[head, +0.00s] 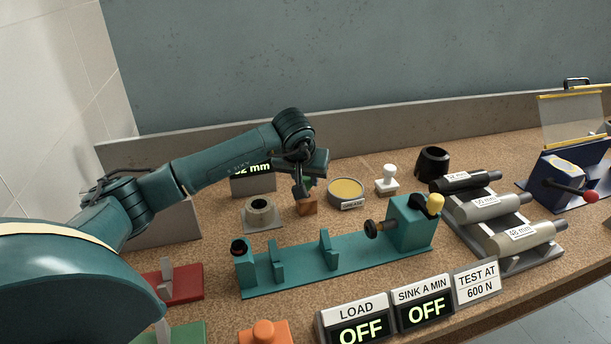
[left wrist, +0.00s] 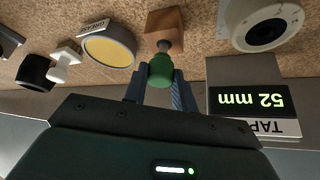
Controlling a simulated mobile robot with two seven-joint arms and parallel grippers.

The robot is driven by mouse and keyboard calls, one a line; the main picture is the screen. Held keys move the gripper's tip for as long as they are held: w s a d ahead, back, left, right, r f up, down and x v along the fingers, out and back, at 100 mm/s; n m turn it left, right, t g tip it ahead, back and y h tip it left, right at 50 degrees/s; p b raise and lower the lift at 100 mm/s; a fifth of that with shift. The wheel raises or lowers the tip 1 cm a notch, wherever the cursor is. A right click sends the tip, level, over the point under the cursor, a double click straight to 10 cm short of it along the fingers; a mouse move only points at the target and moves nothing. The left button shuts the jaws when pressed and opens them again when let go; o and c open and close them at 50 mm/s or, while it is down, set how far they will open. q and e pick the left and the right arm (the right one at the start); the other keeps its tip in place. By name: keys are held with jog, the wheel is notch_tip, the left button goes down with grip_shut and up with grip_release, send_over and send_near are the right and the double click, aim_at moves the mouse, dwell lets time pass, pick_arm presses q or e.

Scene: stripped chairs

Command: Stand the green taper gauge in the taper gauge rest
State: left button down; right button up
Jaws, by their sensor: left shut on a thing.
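My left gripper (head: 301,191) is shut on the green taper gauge, whose green handle (left wrist: 160,70) shows between the two fingers (left wrist: 160,92) in the left wrist view. Its short grey stem (left wrist: 163,46) points at a brown block (left wrist: 165,22), which looks like the taper gauge rest. In the head view the brown block (head: 307,208) stands on the bench just under the gripper, and the gauge is mostly hidden by the fingers. I cannot tell whether the stem's tip is in the block or just above it. My right gripper is out of view.
A grey holed ring on a plate (head: 261,213) stands left of the block, a yellow-topped round tin (head: 346,191) and white stamp (head: 387,180) to its right. A 52 mm display (head: 252,180) stands behind. A teal fixture (head: 320,258) lies in front.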

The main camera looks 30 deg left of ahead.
pick_arm(q)
jog(key=shift+f+b, duration=0.7)
jog(key=shift+f, duration=0.4)
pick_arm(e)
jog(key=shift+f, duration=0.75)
pick_arm(q)
jog(key=c, duration=1.1)
grip_release()
jog(key=shift+o, duration=0.2)
jog(key=shift+s+d+r, duration=0.1)
jog(key=shift+s+r, duration=0.1)
jog(key=shift+r, duration=0.45)
jog(key=v, duration=1.2)
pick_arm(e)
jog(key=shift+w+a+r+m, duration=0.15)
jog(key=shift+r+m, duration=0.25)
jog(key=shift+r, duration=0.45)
